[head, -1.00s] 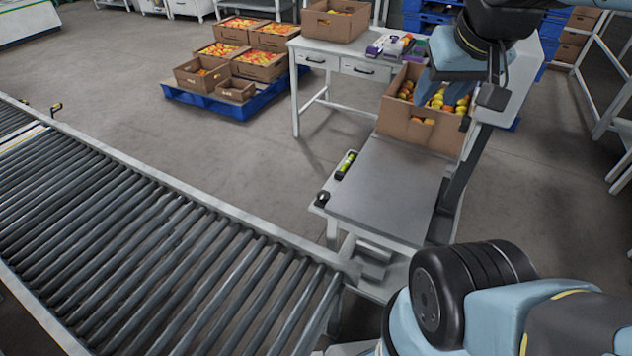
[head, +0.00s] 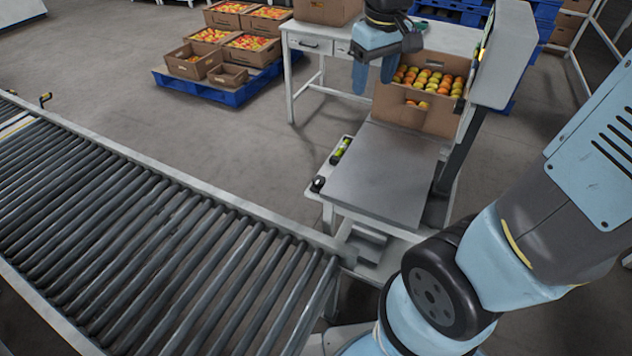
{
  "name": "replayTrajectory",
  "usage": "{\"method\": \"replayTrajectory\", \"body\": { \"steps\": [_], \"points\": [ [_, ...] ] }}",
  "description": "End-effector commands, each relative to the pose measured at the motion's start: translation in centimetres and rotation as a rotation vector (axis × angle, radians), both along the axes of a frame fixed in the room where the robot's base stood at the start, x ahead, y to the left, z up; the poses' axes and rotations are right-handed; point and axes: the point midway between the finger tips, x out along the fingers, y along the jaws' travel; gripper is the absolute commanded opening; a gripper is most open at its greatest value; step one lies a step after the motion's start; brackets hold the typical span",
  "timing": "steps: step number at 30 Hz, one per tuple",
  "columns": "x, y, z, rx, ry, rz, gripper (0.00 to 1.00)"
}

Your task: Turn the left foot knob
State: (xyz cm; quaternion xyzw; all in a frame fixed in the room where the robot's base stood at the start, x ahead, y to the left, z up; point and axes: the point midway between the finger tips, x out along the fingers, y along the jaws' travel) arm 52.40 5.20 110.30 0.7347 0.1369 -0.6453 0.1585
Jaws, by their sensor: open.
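The scale's grey platform (head: 380,178) stands on a pale frame beside the roller conveyor. A black foot knob (head: 318,184) shows at the frame's front left corner. A green level vial (head: 341,150) lies along the frame's left side. My gripper (head: 374,82) is open and empty, with two blue fingers pointing down. In the picture it is above and beyond the level vial and the knob, in front of the white table and left of the tomato box. It appears well clear of the knob. The scale's far right side is partly hidden by its column and display.
The roller conveyor (head: 150,240) fills the left front. A white table (head: 310,29) and a blue pallet (head: 215,95) with tomato boxes are behind. The display post (head: 462,160) rises at the right.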

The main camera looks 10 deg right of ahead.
Motion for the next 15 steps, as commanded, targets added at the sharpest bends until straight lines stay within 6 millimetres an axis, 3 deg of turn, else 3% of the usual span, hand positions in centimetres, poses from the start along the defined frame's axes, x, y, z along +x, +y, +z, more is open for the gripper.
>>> {"method": "replayTrajectory", "body": {
  "steps": [6, 15],
  "points": [
    [3.5, 2.8, -4.3, -0.081, 0.107, 0.133, 0.61],
    [7.1, 6.7, -10.7, -0.217, 0.234, 0.318, 0.61]
  ]
}}
